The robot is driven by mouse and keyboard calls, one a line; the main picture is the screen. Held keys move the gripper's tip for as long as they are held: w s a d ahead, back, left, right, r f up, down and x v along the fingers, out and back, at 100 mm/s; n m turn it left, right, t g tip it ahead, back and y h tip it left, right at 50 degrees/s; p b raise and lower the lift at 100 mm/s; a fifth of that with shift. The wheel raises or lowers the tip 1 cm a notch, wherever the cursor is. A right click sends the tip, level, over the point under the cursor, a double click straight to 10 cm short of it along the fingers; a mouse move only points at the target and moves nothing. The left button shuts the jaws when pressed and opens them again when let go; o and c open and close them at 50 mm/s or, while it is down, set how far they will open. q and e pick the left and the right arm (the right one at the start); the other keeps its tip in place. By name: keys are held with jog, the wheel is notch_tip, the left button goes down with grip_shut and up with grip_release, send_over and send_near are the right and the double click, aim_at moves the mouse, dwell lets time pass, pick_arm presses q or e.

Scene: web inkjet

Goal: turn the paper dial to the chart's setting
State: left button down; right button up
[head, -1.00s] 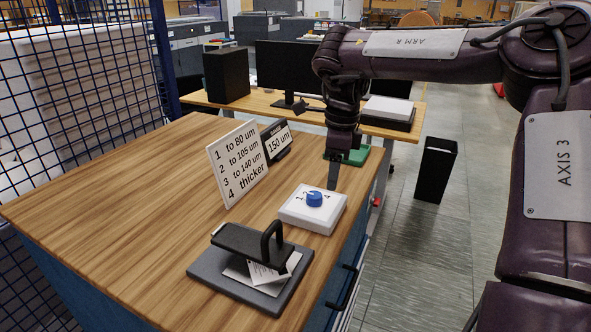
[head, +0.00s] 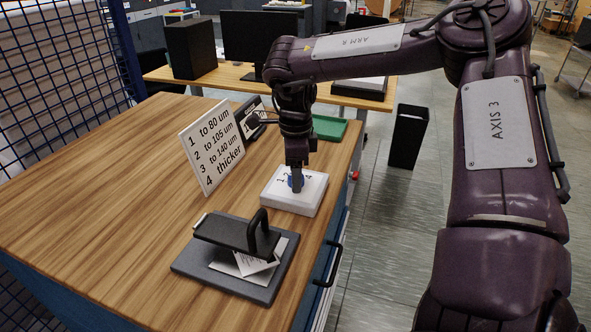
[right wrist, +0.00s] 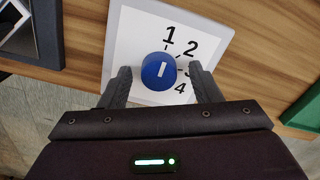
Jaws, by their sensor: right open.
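The blue dial (right wrist: 159,71) sits on a white box (head: 310,195) and carries a white bar mark. In the right wrist view the mark points up and slightly right, roughly toward the 1; the 3 is partly covered by a finger. My right gripper (right wrist: 160,72) is open, its fingers on either side of the dial with small gaps. In the head view the gripper (head: 296,185) hides part of the dial. The white chart (head: 212,145) reads 1 to 80 um, 2 to 105, 3 to 140, 4 thicker. The dark sign (head: 247,120) is partly covered; it read 150 um earlier.
A grey plate (head: 205,268) with a black handled clamp (head: 235,234) and papers lies in front of the dial box. A green tray (head: 329,127) lies behind it. The wooden top (head: 90,200) is clear on the left. A black bin (head: 408,136) stands on the floor.

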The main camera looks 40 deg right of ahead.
jog(key=shift+s, duration=0.15)
jog(key=shift+r, duration=0.1)
jog(key=shift+c, duration=0.7)
jog(key=c, duration=0.8)
jog(key=shift+c, duration=0.2)
jog(key=shift+m, duration=0.6)
jog(key=m+b, duration=0.1)
jog(key=m, duration=0.4)
jog(key=m+b, duration=0.1)
jog(key=m, duration=0.4)
jog(key=shift+m+b, duration=0.3)
jog(key=shift+b, duration=0.05)
jog(key=m+b, duration=0.1)
jog(key=m, duration=0.5)
pick_arm(q)
notch_tip(320, 180, down, 6)
jog(key=s+b, duration=0.2)
pick_arm(e)
jog(key=m, duration=0.6)
pick_arm(q)
jog(key=shift+s+a, duration=0.1)
